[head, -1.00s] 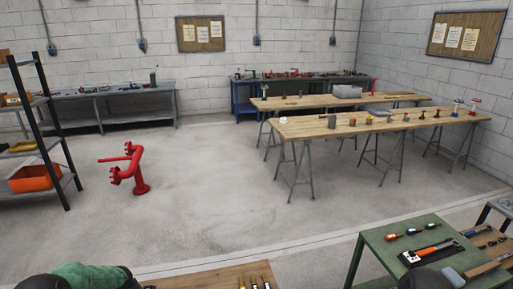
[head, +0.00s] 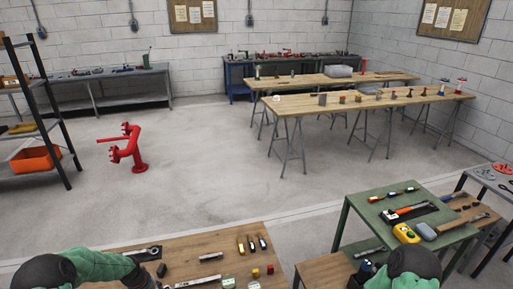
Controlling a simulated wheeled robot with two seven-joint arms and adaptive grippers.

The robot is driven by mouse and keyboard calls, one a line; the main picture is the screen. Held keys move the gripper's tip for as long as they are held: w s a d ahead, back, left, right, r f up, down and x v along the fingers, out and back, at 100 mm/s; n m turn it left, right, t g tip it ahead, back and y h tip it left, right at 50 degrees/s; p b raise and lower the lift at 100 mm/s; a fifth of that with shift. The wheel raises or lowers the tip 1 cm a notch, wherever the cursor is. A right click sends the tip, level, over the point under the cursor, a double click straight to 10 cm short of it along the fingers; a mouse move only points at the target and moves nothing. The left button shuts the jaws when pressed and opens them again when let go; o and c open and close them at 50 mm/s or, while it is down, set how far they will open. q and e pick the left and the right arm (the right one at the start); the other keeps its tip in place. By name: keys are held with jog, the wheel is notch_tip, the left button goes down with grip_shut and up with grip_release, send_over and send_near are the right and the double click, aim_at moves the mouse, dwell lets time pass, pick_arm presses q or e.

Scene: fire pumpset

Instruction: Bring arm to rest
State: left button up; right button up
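In the head view my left arm reaches in at the bottom left, a dark joint and a green link over the near wooden table (head: 205,243). My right arm shows at the bottom right as a dark, rounded joint with green below, in front of the green bench (head: 375,212). Neither gripper's fingers can be made out; they are below the frame or hidden behind the arm links. I cannot see anything held.
Tools and small blocks lie on the near table. The green bench holds screwdrivers, a tray and a yellow device (head: 406,233). A red pipe fitting (head: 127,150) stands on open floor. Long wooden tables (head: 365,104) stand farther back, and a shelf (head: 35,120) at left.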

pick_arm(q)
jog(key=shift+h, duration=0.7)
jog(key=s+d+f, duration=0.1)
jog(key=d, duration=0.2)
jog(key=s+d+f, duration=0.1)
jog(key=d, duration=0.2)
jog(key=s+d+f, duration=0.1)
jog(key=d, duration=0.2)
jog(key=shift+d+f, duration=0.25)
jog(key=shift+d, duration=0.1)
jog(key=shift+n+h, duration=0.5)
jog(key=s+d, duration=0.1)
jog(key=d, duration=0.1)
jog(key=s+d+f, duration=0.1)
jog(key=s+d, duration=0.1)
jog(key=d, duration=0.1)
jog(key=s+d+f, duration=0.1)
jog(key=d, duration=0.2)
jog(key=shift+s+d+f, duration=0.15)
jog(key=shift+s+f, duration=0.05)
jog(key=s+d+f+n+g, duration=0.1)
jog(key=s+d+n, duration=0.1)
jog(key=s+d, duration=1)
jog(key=s, duration=0.3)
jog(key=shift+d+h, duration=0.15)
jog(key=shift+h, duration=0.25)
